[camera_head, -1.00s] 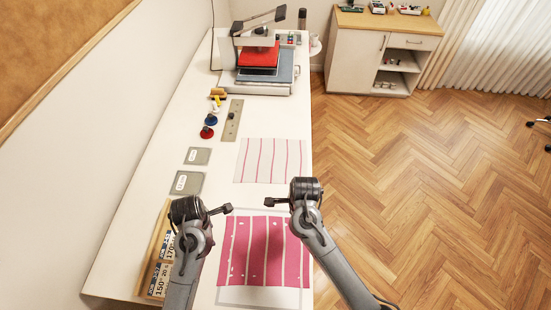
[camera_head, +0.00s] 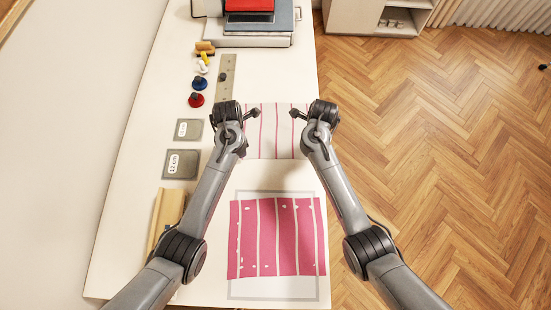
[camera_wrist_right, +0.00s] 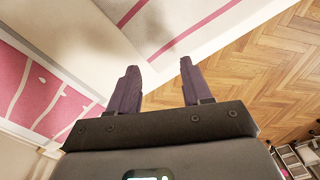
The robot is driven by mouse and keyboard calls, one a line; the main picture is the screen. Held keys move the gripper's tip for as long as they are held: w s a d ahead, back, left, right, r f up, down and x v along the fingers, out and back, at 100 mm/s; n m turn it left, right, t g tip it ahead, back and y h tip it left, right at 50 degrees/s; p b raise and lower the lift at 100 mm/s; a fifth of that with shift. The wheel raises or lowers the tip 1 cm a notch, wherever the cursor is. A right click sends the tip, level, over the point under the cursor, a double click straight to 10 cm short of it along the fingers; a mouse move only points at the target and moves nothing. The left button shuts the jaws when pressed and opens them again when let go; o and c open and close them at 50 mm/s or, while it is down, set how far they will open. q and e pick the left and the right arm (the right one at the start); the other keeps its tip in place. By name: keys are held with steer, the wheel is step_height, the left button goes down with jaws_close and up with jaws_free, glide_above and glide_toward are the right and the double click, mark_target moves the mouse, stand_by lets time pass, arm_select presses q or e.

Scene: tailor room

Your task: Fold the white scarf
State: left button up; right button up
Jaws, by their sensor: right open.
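The white scarf (camera_head: 277,143) with thin pink stripes lies flat on the white table, beyond the pink cloth. In the right wrist view its striped part (camera_wrist_right: 165,18) shows at the top. My left gripper (camera_head: 254,114) is over the scarf's left far part; its jaws are too small to read. My right gripper (camera_head: 296,115) is over the scarf's right far part. In the right wrist view it is open (camera_wrist_right: 160,65), with nothing between its fingers. My arms cover the scarf's left and right edges in the head view.
Size plates (camera_head: 181,164), a ruler (camera_head: 227,90), and blue and red handled tools (camera_head: 196,100) are on the left. A heat press (camera_head: 258,25) stands at the back. The table's right edge drops to the wooden floor (camera_head: 440,150).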

arm_select(q)
steer(key=shift+w+f, duration=0.1)
steer(key=shift+f, duration=1.65)
arm_select(e)
steer(key=shift+w+f, duration=0.1)
steer(key=shift+f, duration=1.75)
arm_select(q)
steer(key=shift+f, duration=0.15)
arm_select(e)
steer(key=shift+f, duration=0.1)
arm_select(q)
jaws_close()
arm_select(e)
jaws_close()
